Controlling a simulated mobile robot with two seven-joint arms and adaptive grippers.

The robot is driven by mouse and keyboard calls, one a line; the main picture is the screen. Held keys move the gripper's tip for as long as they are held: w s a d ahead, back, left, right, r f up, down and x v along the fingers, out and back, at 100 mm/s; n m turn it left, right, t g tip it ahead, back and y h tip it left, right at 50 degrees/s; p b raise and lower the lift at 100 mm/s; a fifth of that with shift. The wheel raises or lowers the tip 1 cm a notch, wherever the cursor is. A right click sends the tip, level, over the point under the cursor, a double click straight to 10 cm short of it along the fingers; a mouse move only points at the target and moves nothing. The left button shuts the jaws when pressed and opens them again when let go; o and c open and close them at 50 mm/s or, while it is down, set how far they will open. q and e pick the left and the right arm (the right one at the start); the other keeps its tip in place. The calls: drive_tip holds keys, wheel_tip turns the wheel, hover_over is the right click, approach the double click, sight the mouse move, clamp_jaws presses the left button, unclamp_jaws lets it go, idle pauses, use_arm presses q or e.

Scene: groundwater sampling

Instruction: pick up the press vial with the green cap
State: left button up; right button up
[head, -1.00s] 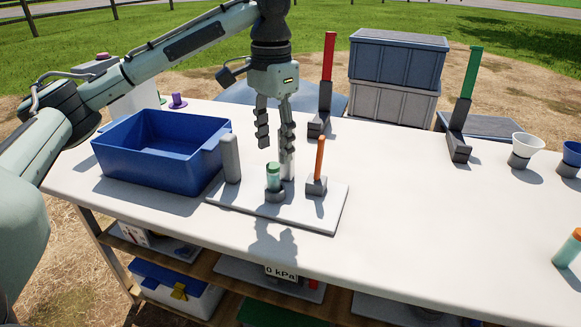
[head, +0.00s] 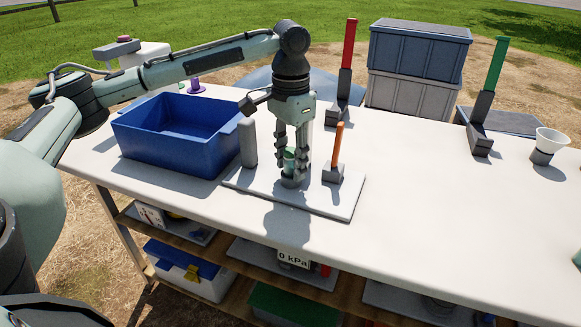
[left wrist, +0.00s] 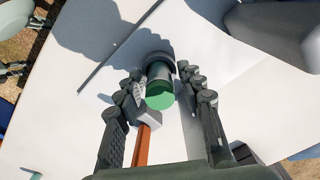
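The press vial with the green cap (head: 289,160) stands in a round grey holder (head: 292,181) on the white press plate (head: 330,205). My left gripper (head: 293,160) points down over it, one finger on each side, partly hiding the vial. In the left wrist view the green cap (left wrist: 160,101) lies between the fingertips of my left gripper (left wrist: 162,82). The fingers are apart, with a visible gap on the right side; whether the left finger touches the vial I cannot tell. My right gripper is not in view.
An orange lever (head: 338,143) on a grey block stands close right of the gripper, and a grey post (head: 248,143) stands left. A blue bin (head: 135,140) is farther left. Red (head: 349,45) and green (head: 497,63) levers stand behind.

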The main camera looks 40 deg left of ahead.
use_arm(q)
clamp_jaws()
drive_tip(key=shift+r, duration=0.1)
